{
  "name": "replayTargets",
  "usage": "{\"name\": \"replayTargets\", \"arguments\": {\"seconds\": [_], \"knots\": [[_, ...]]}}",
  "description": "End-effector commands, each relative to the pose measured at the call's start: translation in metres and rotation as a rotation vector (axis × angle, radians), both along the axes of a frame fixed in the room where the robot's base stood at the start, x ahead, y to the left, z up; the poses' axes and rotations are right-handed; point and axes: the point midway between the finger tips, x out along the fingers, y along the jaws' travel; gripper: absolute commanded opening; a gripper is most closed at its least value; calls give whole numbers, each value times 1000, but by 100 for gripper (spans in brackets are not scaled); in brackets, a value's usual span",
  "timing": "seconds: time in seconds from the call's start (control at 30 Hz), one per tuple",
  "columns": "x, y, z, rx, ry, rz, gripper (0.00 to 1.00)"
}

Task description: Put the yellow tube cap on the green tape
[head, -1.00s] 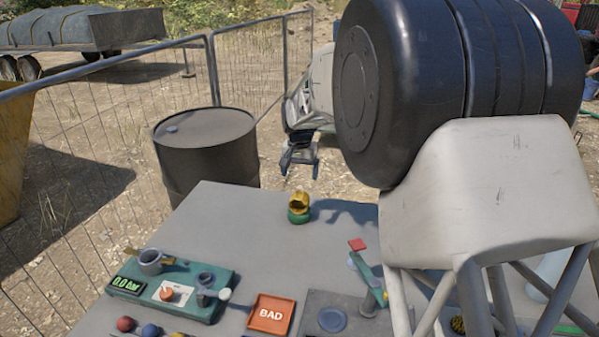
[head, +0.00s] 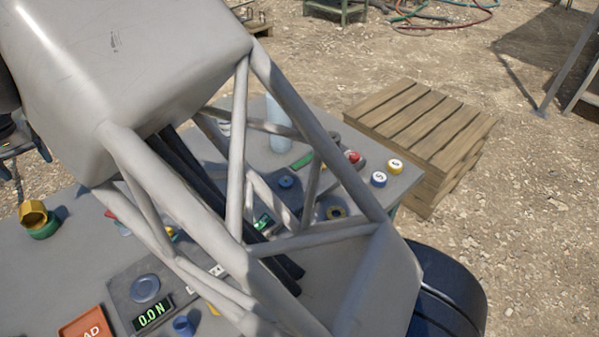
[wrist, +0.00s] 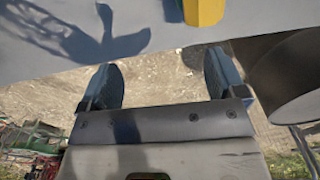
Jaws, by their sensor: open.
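The yellow tube cap (head: 33,211) sits on the green tape (head: 46,229) at the left of the head view, near the table's edge. The cap looks tilted, with its dark opening showing. My gripper (wrist: 161,72) is open and empty. Its fingers point toward the table edge, apart from the cap. In the head view only part of it shows at the left edge.
The grey table (head: 85,265) holds an orange BAD tray (head: 85,326), a force gauge plate (head: 125,293) and several small caps at the far right. My arm covers much of the table. A wooden pallet stack (head: 430,125) stands beyond. A dark drum (wrist: 290,85) is at the wrist view's right.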

Motion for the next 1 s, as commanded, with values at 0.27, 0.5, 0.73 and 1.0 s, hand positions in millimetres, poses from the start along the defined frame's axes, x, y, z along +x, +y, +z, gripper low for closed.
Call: {"name": "replayTargets", "arguments": {"seconds": [0.27,0.5,0.73,1.0], "knots": [[67,-111,49,19,-13,-86,89],[106,-216,84,35,-27,-159,89],[126,-317,114,52,-46,-230,89],[128,-433,135,62,-65,-313,89]]}}
